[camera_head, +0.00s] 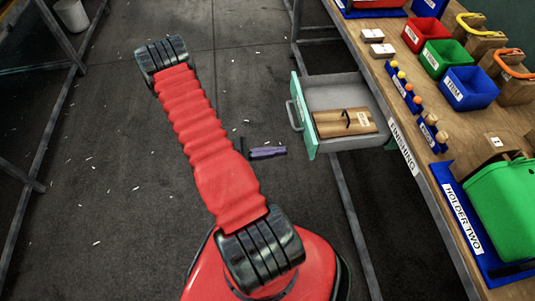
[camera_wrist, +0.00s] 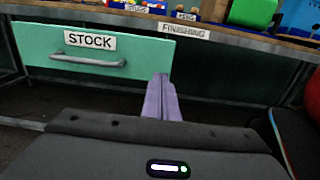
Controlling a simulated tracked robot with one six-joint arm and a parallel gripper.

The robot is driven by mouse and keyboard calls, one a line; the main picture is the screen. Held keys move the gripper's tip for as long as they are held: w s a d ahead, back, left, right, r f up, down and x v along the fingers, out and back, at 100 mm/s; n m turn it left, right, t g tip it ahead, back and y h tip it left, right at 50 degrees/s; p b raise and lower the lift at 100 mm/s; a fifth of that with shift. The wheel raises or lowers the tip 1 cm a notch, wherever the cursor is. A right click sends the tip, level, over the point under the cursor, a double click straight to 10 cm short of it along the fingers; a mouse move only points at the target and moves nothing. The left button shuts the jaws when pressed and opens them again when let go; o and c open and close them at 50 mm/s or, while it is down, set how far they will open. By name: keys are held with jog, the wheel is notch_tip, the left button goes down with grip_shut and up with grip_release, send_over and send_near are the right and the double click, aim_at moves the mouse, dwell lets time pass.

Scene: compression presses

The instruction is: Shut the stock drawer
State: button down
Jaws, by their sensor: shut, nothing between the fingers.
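The stock drawer stands pulled out from under the bench, its green front (camera_head: 304,112) facing left in the head view. A grey bar handle (camera_head: 293,116) is on the front. Inside the drawer lies a brown wooden piece (camera_head: 335,124) with a dark handle. In the wrist view the green front (camera_wrist: 45,50) carries a STOCK label (camera_wrist: 90,41) and the handle (camera_wrist: 88,61). My purple gripper (camera_head: 284,150) is shut and empty, left of the front's near end. In the wrist view the fingertips (camera_wrist: 160,77) overlap the front's right end; contact cannot be told.
The bench edge (camera_head: 402,146) labelled FINISHING runs along the right. Red (camera_head: 420,35), green (camera_head: 444,58) and blue (camera_head: 470,87) bins stand on it. A green box (camera_head: 505,205) is near the front.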

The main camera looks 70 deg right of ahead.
aim_at(310, 147)
jog(key=shift+x, duration=4)
